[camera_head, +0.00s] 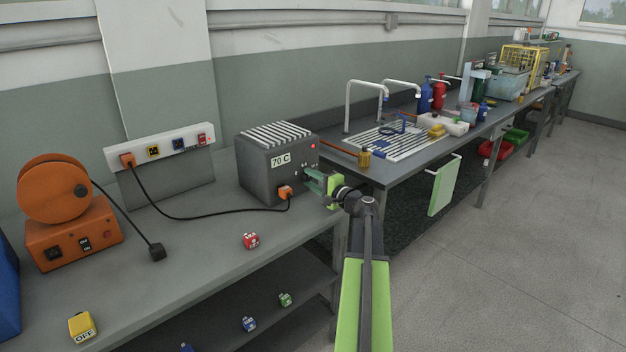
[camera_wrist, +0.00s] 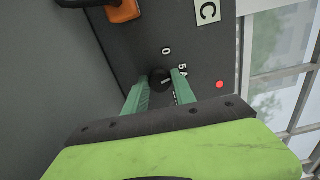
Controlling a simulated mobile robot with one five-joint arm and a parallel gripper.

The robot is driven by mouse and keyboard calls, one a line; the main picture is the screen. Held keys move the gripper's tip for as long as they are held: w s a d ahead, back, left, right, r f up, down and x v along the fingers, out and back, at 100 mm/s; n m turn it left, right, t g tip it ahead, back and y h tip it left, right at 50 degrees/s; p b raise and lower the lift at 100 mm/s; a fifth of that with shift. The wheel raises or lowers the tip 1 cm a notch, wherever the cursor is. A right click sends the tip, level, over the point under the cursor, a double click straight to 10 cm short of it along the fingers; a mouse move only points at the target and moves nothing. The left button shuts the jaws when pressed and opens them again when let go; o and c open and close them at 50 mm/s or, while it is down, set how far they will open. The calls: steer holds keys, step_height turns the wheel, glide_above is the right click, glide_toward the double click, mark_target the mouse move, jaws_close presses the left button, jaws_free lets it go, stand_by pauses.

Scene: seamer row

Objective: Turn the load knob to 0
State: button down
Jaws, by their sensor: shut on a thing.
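The dark load knob (camera_wrist: 159,79) is on the front face of a grey box with a "70 C" label (camera_head: 281,160). In the wrist view a "0" mark (camera_wrist: 166,51) sits beside the knob, and another mark starting with 5 (camera_wrist: 182,70) is near the right fingertip. My gripper (camera_wrist: 160,86) is shut on the knob, with one green finger on each side. In the head view my gripper (camera_head: 308,180) reaches the box's front face and hides the knob. I cannot tell clearly which mark the knob points to.
An orange plug (camera_head: 285,192) with a black cable sits low on the box, close to my gripper. A red light (camera_wrist: 220,85) is lit on the panel. A red cube (camera_head: 250,241) lies on the bench in front. A sink bench (camera_head: 400,170) stands to the right.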

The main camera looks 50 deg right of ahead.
steer(key=n, duration=0.4)
steer(key=shift+n, duration=0.3)
steer(key=n, duration=0.4)
steer(key=shift+f+n, duration=0.1)
steer(key=shift+n, duration=0.2)
steer(key=c, duration=1)
jaws_free()
steer(key=shift+c, duration=0.2)
steer(key=shift+s, duration=0.15)
steer(key=s+a, duration=0.1)
steer(key=s, duration=1.6)
